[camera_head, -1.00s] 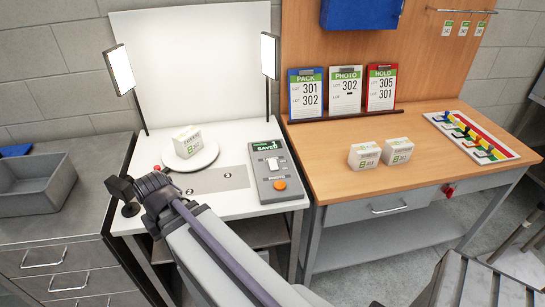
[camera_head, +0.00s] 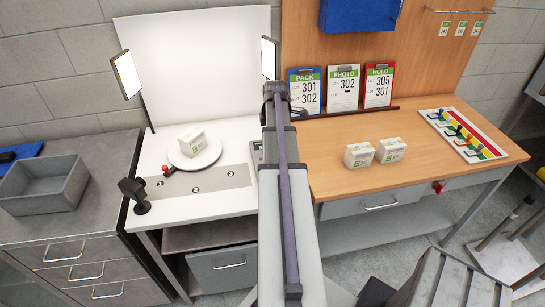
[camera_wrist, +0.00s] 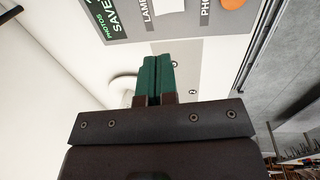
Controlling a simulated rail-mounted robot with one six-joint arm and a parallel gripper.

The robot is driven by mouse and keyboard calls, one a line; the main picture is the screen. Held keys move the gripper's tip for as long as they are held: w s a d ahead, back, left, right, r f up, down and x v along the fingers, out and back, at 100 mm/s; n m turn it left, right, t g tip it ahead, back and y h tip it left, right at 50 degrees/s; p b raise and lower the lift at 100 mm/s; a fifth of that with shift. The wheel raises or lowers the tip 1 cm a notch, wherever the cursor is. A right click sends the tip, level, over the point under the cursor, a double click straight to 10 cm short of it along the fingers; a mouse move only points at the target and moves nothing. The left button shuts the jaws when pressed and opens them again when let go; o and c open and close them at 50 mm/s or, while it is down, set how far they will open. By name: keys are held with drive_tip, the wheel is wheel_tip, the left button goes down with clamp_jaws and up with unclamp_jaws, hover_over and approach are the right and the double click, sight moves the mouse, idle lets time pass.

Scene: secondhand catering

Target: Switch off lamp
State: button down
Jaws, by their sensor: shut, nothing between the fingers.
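Two lit lamp panels stand at the white backdrop in the head view, one at left (camera_head: 126,74) and one at right (camera_head: 269,58), partly behind my arm. The grey control box (camera_head: 256,156) is mostly hidden by my arm there. In the wrist view the control box (camera_wrist: 188,22) fills the upper part, with a "SAVED" sign, the lettering "LAMP", a white switch (camera_wrist: 168,5) cut by the top edge, and an orange button (camera_wrist: 232,3). My gripper (camera_wrist: 157,60) shows its green fingers closed together and empty, below the switch in the picture. Contact cannot be told.
A white carton (camera_head: 193,144) sits on a round white plate (camera_head: 195,153) left of my arm. A small black camera-like device (camera_head: 134,194) stands at the table's front left. Two cartons (camera_head: 375,153) and a colored-slot board (camera_head: 463,135) lie on the wooden bench (camera_head: 335,178).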

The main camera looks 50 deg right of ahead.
drive_tip(key=f+b, duration=0.4)
drive_tip(key=w+f+b, duration=0.1)
drive_tip(key=f+b, duration=0.4)
drive_tip(key=d+f+b, duration=0.1)
drive_tip(key=f+b, duration=0.4)
drive_tip(key=shift+w, duration=0.2)
drive_tip(key=shift+r, duration=0.1)
